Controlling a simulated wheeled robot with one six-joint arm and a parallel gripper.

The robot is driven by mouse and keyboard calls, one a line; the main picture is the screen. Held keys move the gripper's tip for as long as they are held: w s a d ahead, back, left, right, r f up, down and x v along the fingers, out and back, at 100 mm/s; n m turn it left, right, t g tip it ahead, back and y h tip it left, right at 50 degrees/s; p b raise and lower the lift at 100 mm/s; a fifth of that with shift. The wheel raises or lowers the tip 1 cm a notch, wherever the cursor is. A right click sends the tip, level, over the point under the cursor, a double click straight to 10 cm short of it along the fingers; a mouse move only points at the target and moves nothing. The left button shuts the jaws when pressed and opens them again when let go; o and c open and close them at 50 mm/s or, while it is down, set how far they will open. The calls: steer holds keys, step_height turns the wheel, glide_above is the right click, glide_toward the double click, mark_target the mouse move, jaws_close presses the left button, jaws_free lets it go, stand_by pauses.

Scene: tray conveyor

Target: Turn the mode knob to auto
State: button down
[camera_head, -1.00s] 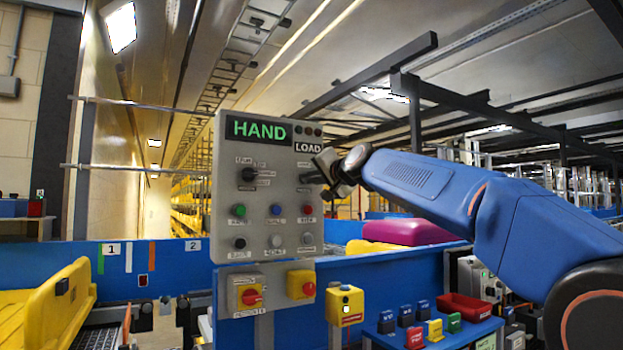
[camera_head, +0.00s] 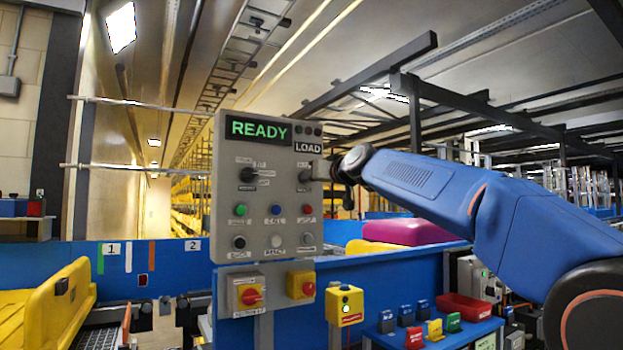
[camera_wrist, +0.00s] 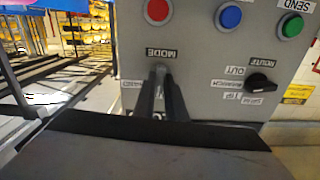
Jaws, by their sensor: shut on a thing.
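The grey control panel (camera_head: 270,215) stands in the middle of the head view, its display (camera_head: 258,130) lit green with READY. The MODE label (camera_wrist: 161,53) shows upside down in the wrist view. Just below it in that picture, the tip of the mode knob (camera_wrist: 160,68) shows between my fingers, which hide most of it. My gripper (camera_wrist: 160,88) is shut on the knob; in the head view, my gripper (camera_head: 322,171) is at the panel's right side. The position marks around the knob are mostly covered, so its setting cannot be read directly.
A black route knob (camera_wrist: 261,85) sits beside the mode knob. Red (camera_wrist: 158,10), blue (camera_wrist: 230,15) and green (camera_wrist: 291,25) buttons are close by. A yellow box with a red switch (camera_head: 251,297) is below the panel.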

steer(key=shift+n, duration=0.5)
steer(key=c, duration=1.8)
jaws_free()
steer(key=v, duration=1.7)
steer(key=shift+d, duration=0.2)
steer(key=shift+s, duration=0.15)
